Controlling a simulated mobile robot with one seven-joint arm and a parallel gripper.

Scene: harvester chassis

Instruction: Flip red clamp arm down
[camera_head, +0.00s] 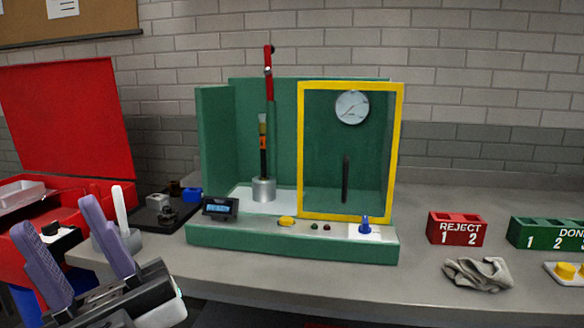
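The red clamp arm (268,62) stands upright at the top of a slim post on the left side of the green test fixture (290,241). Below it, a dark rod-shaped part with orange and yellow bands (263,140) stands upright in a silver round base (263,190). I cannot tell whether the clamp touches this part. My gripper (57,217) is at the lower left, in front of the bench, with its two purple fingers apart. It is open and empty, well away from the clamp arm.
A yellow-framed door (301,150) covers the fixture's right half, with a gauge (352,107) behind it. A small display (220,208) sits at the front left. An open red toolbox (70,120) is at left. Red reject bin (457,229) and grey cloth (478,274) lie right.

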